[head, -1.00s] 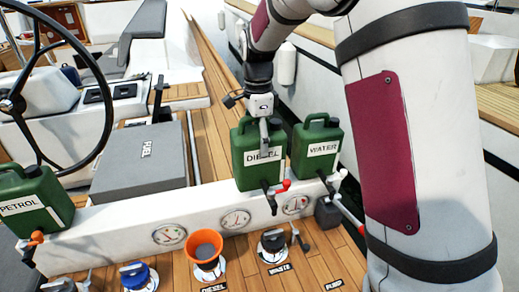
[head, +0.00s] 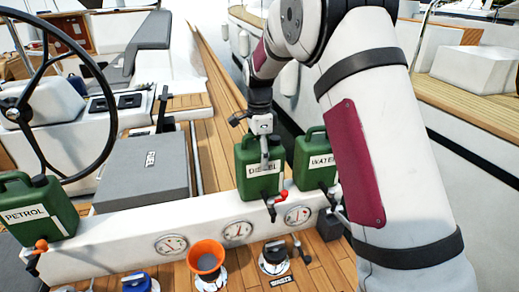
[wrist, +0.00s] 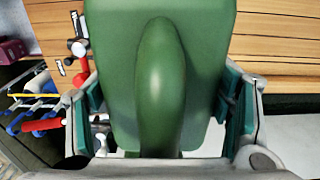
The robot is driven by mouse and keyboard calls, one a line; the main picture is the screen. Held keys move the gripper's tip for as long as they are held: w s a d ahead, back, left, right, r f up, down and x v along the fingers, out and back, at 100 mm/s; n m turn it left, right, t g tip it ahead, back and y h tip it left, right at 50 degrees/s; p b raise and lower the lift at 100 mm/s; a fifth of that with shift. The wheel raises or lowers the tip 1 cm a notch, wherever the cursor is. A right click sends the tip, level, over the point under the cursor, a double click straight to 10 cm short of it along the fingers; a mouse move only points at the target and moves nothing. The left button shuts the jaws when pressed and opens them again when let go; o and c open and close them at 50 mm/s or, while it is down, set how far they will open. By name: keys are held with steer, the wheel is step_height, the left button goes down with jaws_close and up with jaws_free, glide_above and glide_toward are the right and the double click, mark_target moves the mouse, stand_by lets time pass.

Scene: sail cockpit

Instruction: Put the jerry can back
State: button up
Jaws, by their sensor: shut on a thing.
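The green jerry can labelled DIESEL (head: 247,185) is upright at the white ledge (head: 120,236), between the petrol can and the water can. My gripper (head: 265,160) comes down on its top from above. In the wrist view the can (wrist: 205,40) and its rounded handle (wrist: 160,85) fill the middle. The teal finger pads of my gripper (wrist: 160,120) lie along both sides of the can, shut on it.
The WATER can (head: 310,165) stands close at the right, the PETROL can (head: 38,215) far left. A red-handled valve (head: 275,203) sits in front of the diesel can. A grey box (head: 145,170) and steering wheel (head: 90,100) are behind left.

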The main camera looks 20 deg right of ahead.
steer(key=shift+f, duration=0.15)
steer(key=o, duration=2)
steer(key=shift+f, duration=0.1)
steer(key=shift+c, duration=0.2)
